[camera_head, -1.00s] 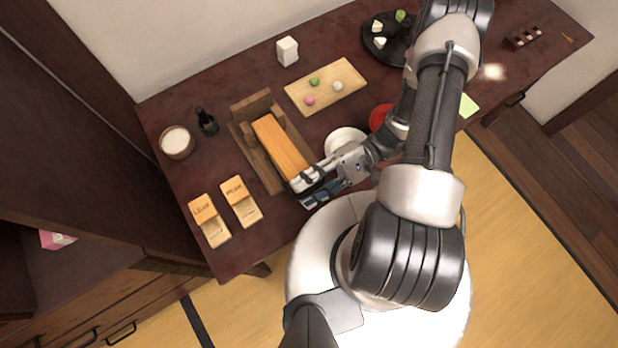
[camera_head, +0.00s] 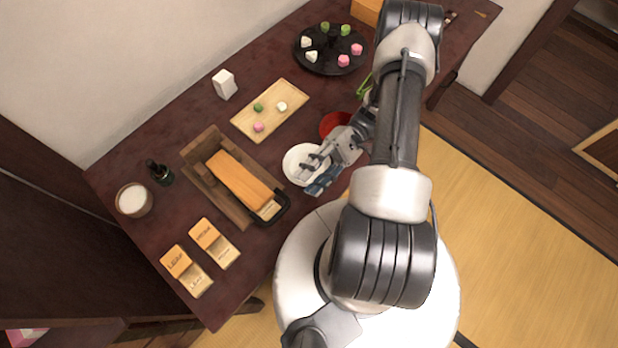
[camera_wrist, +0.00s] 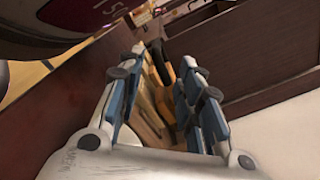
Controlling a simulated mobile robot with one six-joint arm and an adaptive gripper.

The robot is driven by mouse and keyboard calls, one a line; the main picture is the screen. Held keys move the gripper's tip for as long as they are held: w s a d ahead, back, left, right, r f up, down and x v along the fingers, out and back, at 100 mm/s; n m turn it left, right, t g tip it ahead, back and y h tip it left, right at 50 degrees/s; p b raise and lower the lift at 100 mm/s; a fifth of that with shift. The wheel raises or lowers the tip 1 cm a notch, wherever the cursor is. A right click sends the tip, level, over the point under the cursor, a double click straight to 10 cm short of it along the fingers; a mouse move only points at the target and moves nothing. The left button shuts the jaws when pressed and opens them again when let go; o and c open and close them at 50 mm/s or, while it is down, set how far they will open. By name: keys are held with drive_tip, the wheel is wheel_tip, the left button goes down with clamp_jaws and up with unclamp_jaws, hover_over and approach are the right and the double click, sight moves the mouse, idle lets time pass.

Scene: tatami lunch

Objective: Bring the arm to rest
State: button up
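My gripper (camera_head: 318,180) hangs over the front part of the dark table (camera_head: 130,250), above the edge of a white bowl (camera_head: 291,158) that it partly covers in the head view. In the wrist view my gripper (camera_wrist: 155,90) has its two blue-padded fingers apart, with nothing held between them. Beyond the fingers, brown and orange wooden shapes show.
Left lie two orange-and-tan blocks (camera_head: 187,270) (camera_head: 214,243), a bowl of white stuff (camera_head: 133,200) and a dark bottle (camera_head: 160,172). Behind are a white box (camera_head: 225,85), a wooden tray (camera_head: 270,112) with sweets and a black round tray (camera_head: 328,62). A red bowl (camera_head: 333,124) stands near my arm.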

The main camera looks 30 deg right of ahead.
idle(0.4)
drive_tip(key=a+r+n+t+h, duration=0.1)
drive_tip(key=a+r+t+h, duration=0.1)
drive_tip(key=r+h, duration=0.3)
drive_tip(key=s+a+r+n+t+h, duration=0.1)
drive_tip(key=r+t+h, duration=0.3)
drive_tip(key=r, duration=1)
drive_tip(key=s+a+r+n+t+h, duration=0.1)
drive_tip(key=a+r+n+t+h, duration=0.2)
drive_tip(key=r+h, duration=0.5)
drive_tip(key=shift+s+r, duration=0.15)
drive_tip(key=shift+r, duration=0.55)
drive_tip(key=shift+c, duration=0.4)
